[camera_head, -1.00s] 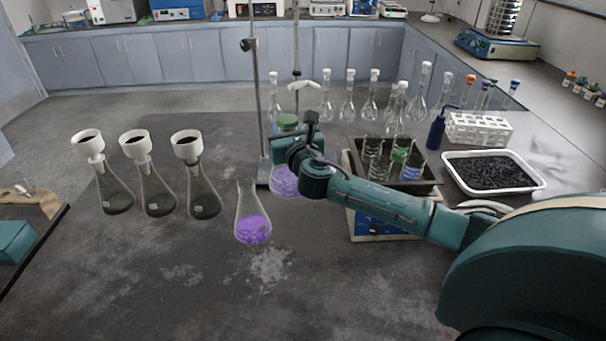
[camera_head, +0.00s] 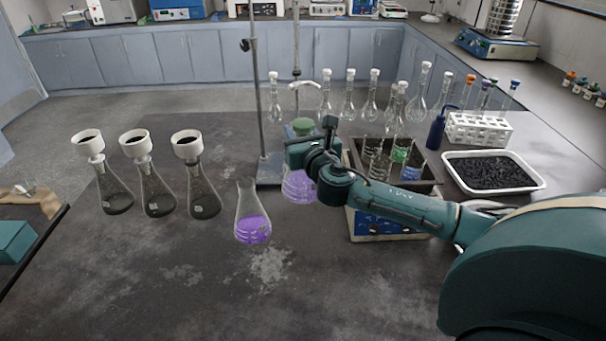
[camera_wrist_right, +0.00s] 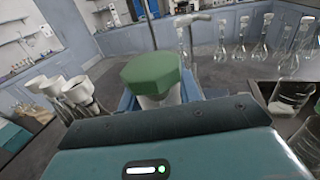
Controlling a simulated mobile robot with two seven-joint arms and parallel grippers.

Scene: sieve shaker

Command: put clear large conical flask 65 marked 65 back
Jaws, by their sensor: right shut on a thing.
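My right gripper (camera_head: 302,158) is shut on the neck of a conical flask (camera_head: 299,188) with purple contents and a green stopper (camera_head: 303,127). I cannot read a mark on it, nor tell whether its base touches the bench. The right wrist view shows the green stopper (camera_wrist_right: 152,72) just beyond the jaws. A second conical flask (camera_head: 252,220) with purple contents and no stopper stands to the left and nearer. My left gripper is out of view.
Several dark conical flasks with white funnels (camera_head: 188,145) stand at left. The stand base (camera_head: 268,172) is close behind the held flask. A blue shaker with a dark tray (camera_head: 432,185) is close on the right. The front bench (camera_head: 200,300) is clear.

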